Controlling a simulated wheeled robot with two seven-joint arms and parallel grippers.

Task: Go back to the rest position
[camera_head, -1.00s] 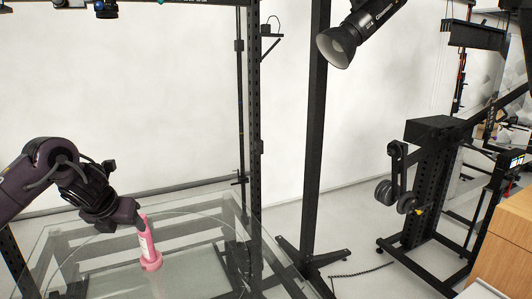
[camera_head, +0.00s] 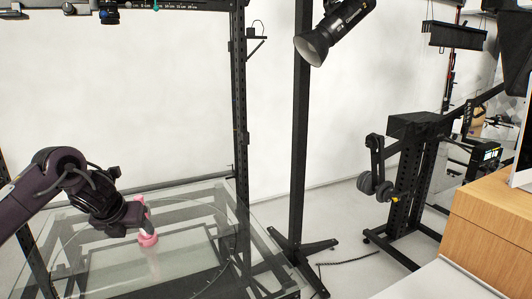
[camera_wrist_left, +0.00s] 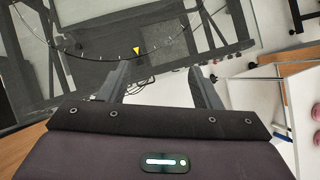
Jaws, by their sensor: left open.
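A pink bottle (camera_head: 149,239) stands on the round glass turntable (camera_head: 215,262) in the head view. Its upper part is mostly hidden behind my left gripper (camera_head: 140,213). My left gripper is open. In the left wrist view its two fingers (camera_wrist_left: 160,82) are spread apart with nothing between them, and the bottle does not show there. The wrist view looks over the glass edge with a small yellow triangle mark (camera_wrist_left: 136,50). My right gripper is in neither view.
A black upright post (camera_head: 241,120) stands behind the turntable, beside a studio lamp (camera_head: 333,32) on a stand (camera_head: 299,170). A black equipment stand (camera_head: 408,170) and a wooden cabinet (camera_head: 488,225) are at the right. Open floor lies between them.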

